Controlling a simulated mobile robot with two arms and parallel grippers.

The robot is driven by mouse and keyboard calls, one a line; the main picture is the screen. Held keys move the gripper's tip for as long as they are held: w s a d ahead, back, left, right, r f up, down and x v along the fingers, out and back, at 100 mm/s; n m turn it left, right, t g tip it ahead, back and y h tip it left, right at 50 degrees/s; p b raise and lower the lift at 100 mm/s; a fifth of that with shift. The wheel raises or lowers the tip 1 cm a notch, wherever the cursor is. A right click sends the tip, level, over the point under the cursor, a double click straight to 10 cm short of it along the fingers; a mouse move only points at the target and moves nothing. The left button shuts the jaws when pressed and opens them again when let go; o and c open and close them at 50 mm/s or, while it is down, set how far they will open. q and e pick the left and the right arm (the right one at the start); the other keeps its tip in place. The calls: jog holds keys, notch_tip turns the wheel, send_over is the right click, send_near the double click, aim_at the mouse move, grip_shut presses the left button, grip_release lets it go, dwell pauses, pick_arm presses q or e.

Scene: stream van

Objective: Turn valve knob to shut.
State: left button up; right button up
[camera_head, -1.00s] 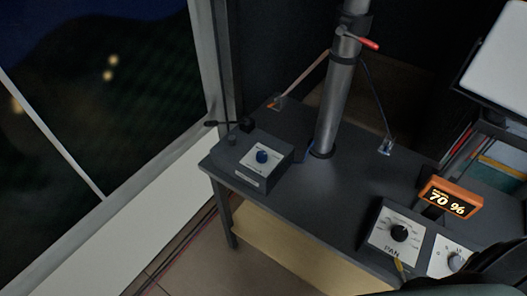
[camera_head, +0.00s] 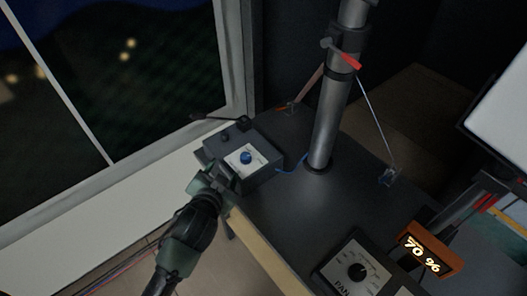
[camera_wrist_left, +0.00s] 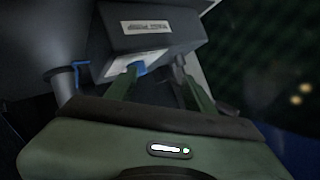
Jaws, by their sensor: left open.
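A blue knob (camera_head: 246,158) sits on a white plate on top of a dark box (camera_head: 262,177) at the table's left corner. My left gripper (camera_head: 222,174) is at the near left side of this box, with its fingers pointing towards the knob. In the left wrist view, the two green fingers of the gripper (camera_wrist_left: 158,80) are spread apart. The blue knob (camera_wrist_left: 139,68) shows beyond them, close to the left finger's tip. I cannot tell whether they touch. The knob's pointer direction is too small to read. My right gripper is not in view.
A metal mast (camera_head: 329,125) with a red-handled lever (camera_head: 345,58) rises from the dark table (camera_head: 310,205). A window is at left.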

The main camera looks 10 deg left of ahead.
pick_arm(q)
jog(key=w+d+r+m+t+h, duration=0.3)
jog(key=w+d+r+m+h, duration=0.1)
jog(key=d+r+m+h, duration=0.35)
jog(key=w+d+r+m+t+h, duration=0.2)
jog(key=w+d+r+m+h, duration=0.2)
jog(key=d+r+m, duration=0.45)
jog(key=s+d+r+m+g+h, duration=0.2)
jog(key=d+m+g+h, duration=0.1)
jog(key=d+m+g, duration=0.25)
jog(key=s+d+r+m+g+h, duration=0.2)
jog(key=d+m+g+h, duration=0.2)
jog(key=d+m, duration=0.25)
jog(key=m+g+y, duration=0.9)
jog(key=m+y, duration=0.4)
jog(key=y, duration=0.5)
send_over(246, 155)
jog(key=shift+t, duration=0.25)
notch_tip(246, 155, down, 15)
jog(key=shift+d+f, duration=0.1)
jog(key=shift+a, duration=0.35)
jog(key=f+p, duration=0.1)
jog(key=f, duration=0.2)
jog(key=f+p, duration=0.1)
jog(key=f, duration=0.3)
jog(key=shift+d+f, duration=0.2)
jog(key=shift+f, duration=0.1)
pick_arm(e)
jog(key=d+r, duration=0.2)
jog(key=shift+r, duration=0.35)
